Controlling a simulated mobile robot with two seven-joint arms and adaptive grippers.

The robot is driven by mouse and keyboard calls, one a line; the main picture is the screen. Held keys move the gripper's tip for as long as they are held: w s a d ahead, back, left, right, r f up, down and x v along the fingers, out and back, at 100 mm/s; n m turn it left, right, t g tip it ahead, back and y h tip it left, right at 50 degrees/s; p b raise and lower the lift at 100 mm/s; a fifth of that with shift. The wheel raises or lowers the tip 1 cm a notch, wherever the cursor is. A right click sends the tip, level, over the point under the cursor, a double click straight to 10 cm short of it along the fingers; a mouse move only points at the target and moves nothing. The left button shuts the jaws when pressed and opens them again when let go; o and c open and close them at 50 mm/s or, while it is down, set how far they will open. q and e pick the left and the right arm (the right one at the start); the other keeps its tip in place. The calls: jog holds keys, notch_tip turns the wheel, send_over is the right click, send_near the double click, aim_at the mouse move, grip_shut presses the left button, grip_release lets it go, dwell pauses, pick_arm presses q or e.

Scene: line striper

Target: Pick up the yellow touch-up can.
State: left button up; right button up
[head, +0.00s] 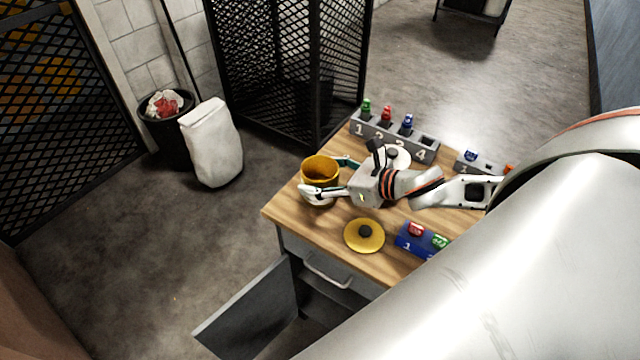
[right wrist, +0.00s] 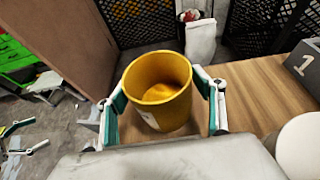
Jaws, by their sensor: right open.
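The yellow touch-up can (head: 320,170) stands upright and open-topped near the left corner of the wooden table top (head: 285,208). In the right wrist view the can (right wrist: 160,88) sits between the two fingers, and its inside shows yellow. My right gripper (head: 332,175) is open, with one finger on each side of the can. In the right wrist view the right gripper (right wrist: 165,105) has its left finger close to the can wall; I cannot tell whether either finger touches it.
A yellow lid (head: 364,235) with a dark knob lies near the front edge. A numbered grey rack (head: 393,137) holds small bottles at the back. A blue numbered rack (head: 422,241) stands at the right. A cabinet door (head: 248,312) hangs open below.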

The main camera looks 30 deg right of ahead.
aim_at(306, 175)
jog(key=shift+p+x, duration=0.45)
jog(key=shift+x, duration=2.2)
jog(key=shift+s+f, duration=0.1)
jog(key=shift+f, duration=0.1)
jog(key=shift+r, duration=0.1)
jog(key=c, duration=1.3)
